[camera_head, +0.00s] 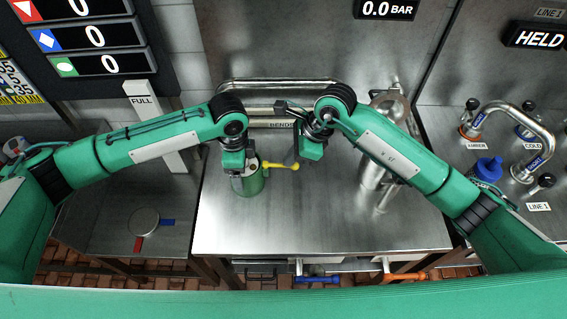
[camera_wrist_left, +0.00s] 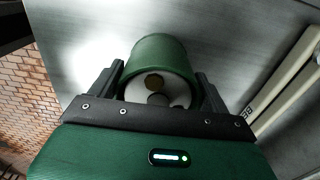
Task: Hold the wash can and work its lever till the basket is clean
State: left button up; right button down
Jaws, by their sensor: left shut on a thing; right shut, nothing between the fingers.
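The wash can (camera_head: 252,184) is a green cylinder standing on the steel table. Its yellow-tipped lever (camera_head: 282,165) sticks out to the right. My left gripper (camera_head: 240,178) is shut on the can; the left wrist view shows a finger on each side of the green can (camera_wrist_left: 158,55). The can's end there is pale with two round spots, one brownish and one dark. My right gripper (camera_head: 292,160) is shut and empty, close to the lever's right end; I cannot tell whether it touches. I cannot make out the basket.
The steel table (camera_head: 330,230) is clear in front. A round disc (camera_head: 144,221) lies on the left counter. Valves and a blue-capped jar (camera_head: 487,170) are at right.

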dwell(0.3)
jog(key=shift+f, duration=1.5)
jog(key=shift+s+a+f, duration=0.1)
jog(key=shift+a+f, duration=0.05)
jog(key=shift+f, duration=0.1)
jog(key=shift+d+r, duration=0.25)
jog(key=shift+d, duration=0.65)
jog(key=shift+d+r, duration=0.2)
jog(key=shift+d, duration=0.7)
jog(key=shift+a+r, duration=0.1)
jog(key=shift+a, duration=0.05)
jog(key=v, duration=1.2)
